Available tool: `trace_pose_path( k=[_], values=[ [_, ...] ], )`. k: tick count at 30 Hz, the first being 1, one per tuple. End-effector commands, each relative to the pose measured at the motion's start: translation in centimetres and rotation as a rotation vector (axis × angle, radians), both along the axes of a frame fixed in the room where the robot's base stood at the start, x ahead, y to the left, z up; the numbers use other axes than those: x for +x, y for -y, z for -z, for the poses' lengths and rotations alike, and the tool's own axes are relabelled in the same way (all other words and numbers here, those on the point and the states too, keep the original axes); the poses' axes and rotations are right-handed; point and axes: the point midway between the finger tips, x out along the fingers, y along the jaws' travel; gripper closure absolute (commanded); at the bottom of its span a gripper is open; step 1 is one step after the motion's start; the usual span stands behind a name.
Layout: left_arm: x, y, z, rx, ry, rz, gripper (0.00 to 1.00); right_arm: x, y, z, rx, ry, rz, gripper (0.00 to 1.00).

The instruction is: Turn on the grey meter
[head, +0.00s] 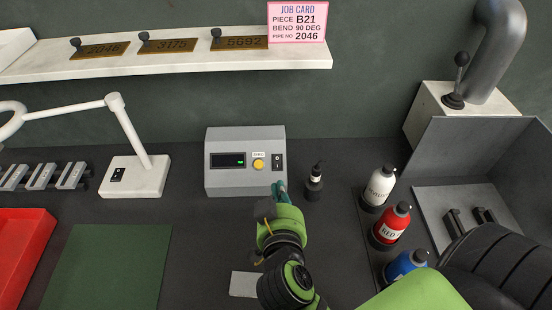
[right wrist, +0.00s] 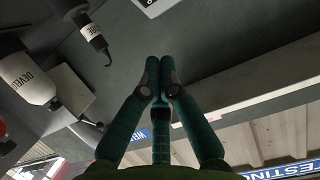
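The grey meter (head: 215,179) stands on the dark bench in the head view. Its front has a dark display (head: 228,161) with a small green mark at the right, a yellow button (head: 258,164) and a black rocker switch (head: 277,161) at the right edge. My right gripper (head: 279,188) is just below the switch in the picture, at the meter's lower right corner; I cannot tell whether it touches. In the right wrist view its fingertips (right wrist: 160,62) are together with nothing between them. My left gripper is not in view.
A small dark bottle (head: 314,185) stands just right of the gripper. White (head: 378,187), red (head: 391,226) and blue (head: 405,265) bottles stand further right. A white lamp (head: 135,178) is left of the meter. A shelf (head: 180,62) with number plates runs above.

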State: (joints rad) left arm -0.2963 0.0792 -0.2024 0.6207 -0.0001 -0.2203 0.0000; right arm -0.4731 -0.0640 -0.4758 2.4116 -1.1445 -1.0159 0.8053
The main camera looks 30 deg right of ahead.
Motion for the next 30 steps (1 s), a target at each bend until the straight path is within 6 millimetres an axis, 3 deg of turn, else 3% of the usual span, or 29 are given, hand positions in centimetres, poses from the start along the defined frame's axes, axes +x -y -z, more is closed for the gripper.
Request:
trace_pose_path(
  k=[4,10,18,24,30],
  values=[
    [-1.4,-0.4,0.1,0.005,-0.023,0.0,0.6,0.0,0.0,0.0,0.0,0.0,0.0,1.0],
    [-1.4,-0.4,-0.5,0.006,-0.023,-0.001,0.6,1.0,0.4,0.1,-0.003,0.001,-0.002,1.0],
    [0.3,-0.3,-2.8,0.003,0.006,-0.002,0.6,5.5,2.6,1.3,-0.008,0.001,-0.003,1.0],
    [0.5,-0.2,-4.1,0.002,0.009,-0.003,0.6,9.1,4.5,2.7,-0.006,0.0,0.0,1.0],
    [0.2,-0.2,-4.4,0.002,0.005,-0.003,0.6,9.9,4.8,5.4,-0.003,-0.003,-0.001,1.0]
  ],
)
